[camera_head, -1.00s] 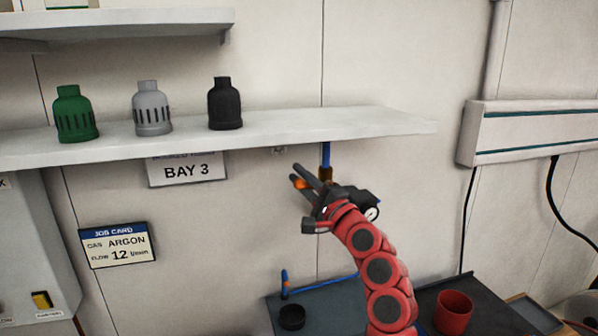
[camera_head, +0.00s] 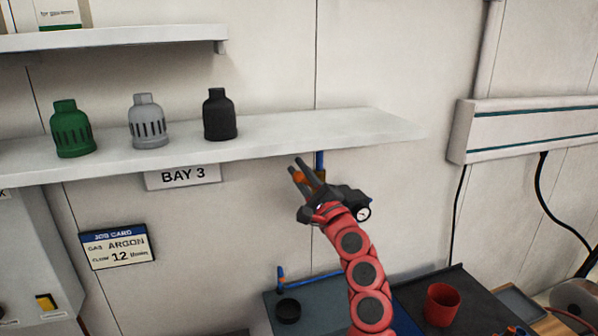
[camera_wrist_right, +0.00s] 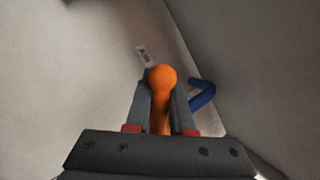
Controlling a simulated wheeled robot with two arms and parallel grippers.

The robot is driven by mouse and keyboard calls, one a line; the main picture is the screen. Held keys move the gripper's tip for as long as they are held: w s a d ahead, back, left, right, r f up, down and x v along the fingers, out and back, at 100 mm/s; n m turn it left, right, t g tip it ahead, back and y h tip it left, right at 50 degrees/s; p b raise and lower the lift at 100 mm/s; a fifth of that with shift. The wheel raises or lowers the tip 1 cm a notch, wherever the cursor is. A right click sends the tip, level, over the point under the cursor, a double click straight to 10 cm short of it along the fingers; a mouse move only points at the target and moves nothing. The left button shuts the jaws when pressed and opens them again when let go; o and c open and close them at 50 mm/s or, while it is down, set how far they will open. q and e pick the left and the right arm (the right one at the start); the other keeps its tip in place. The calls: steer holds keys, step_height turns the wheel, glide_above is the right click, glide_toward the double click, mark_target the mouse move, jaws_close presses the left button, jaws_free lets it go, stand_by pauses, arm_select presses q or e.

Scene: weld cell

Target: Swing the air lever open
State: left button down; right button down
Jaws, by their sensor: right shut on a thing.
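The air lever (camera_wrist_right: 162,80) is an orange handle with a rounded end. In the right wrist view it lies between the two fingers of my right gripper (camera_wrist_right: 161,105), which are shut on it. In the head view my right gripper (camera_head: 303,172) is just below the shelf edge, and a bit of the orange lever (camera_head: 299,177) shows between its fingers. A blue pipe (camera_head: 320,161) with a brass-coloured fitting stands right behind the gripper, and a blue bent piece (camera_wrist_right: 202,95) shows beside the right finger. The lever's pivot is hidden. My left gripper is not in view.
A round gauge (camera_head: 363,213) is beside my wrist. Below are a red cup (camera_head: 442,304) and a black round dish (camera_head: 288,311).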

steer(key=c, duration=0.8)
jaws_free()
steer(key=shift+s+d+f+b, duration=0.25)
steer(key=shift+s+f+b, duration=0.05)
steer(key=shift+s, duration=0.15)
steer(key=shift+b+v, duration=2.9)
steer(key=shift+v, duration=5.25)
steer(key=shift+r, duration=0.1)
